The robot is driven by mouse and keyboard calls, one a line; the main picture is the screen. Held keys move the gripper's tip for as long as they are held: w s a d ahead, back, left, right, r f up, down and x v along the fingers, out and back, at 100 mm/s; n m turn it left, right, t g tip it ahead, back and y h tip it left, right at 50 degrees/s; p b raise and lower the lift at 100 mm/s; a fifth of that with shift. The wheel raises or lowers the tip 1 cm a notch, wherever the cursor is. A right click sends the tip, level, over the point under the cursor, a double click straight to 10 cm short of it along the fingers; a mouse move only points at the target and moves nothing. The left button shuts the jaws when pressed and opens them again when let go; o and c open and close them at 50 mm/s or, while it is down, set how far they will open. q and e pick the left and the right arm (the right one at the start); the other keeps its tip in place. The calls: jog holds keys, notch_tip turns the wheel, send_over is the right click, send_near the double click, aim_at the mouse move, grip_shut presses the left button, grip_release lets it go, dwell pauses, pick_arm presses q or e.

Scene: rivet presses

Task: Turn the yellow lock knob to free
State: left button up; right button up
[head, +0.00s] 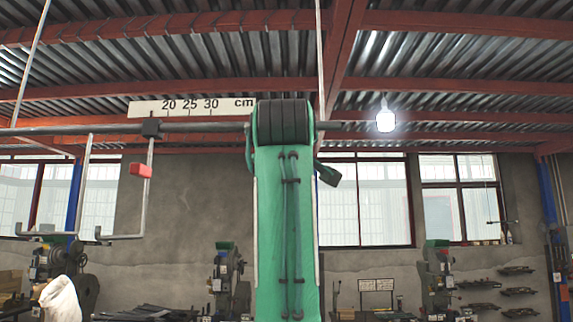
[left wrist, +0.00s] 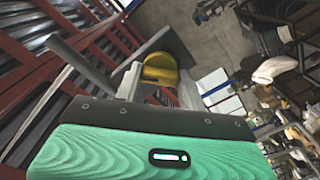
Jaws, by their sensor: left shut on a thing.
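In the left wrist view, the yellow lock knob (left wrist: 160,68) is round and sits between the two pale fingers of my left gripper (left wrist: 158,82). The gripper is shut on it. A grey plate (left wrist: 178,44) lies just behind the knob. In the head view the knob and my left gripper are hidden behind my green arm, which rises up the middle. A grey horizontal bar (head: 75,130) with a white centimetre scale (head: 190,108) above it passes at that height. My right gripper is in neither view.
A black clamp (head: 151,128) on the bar carries a bent rod. A red tab (head: 140,170) hangs near it. A lit lamp (head: 385,120) hangs at the right. Presses (head: 437,275) stand by the far wall. Red roof beams (head: 440,85) cross overhead.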

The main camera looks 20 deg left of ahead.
pick_arm(q)
jog(key=n, duration=0.9)
jog(key=shift+n, duration=0.4)
dwell(0.4)
jog(key=o, duration=1)
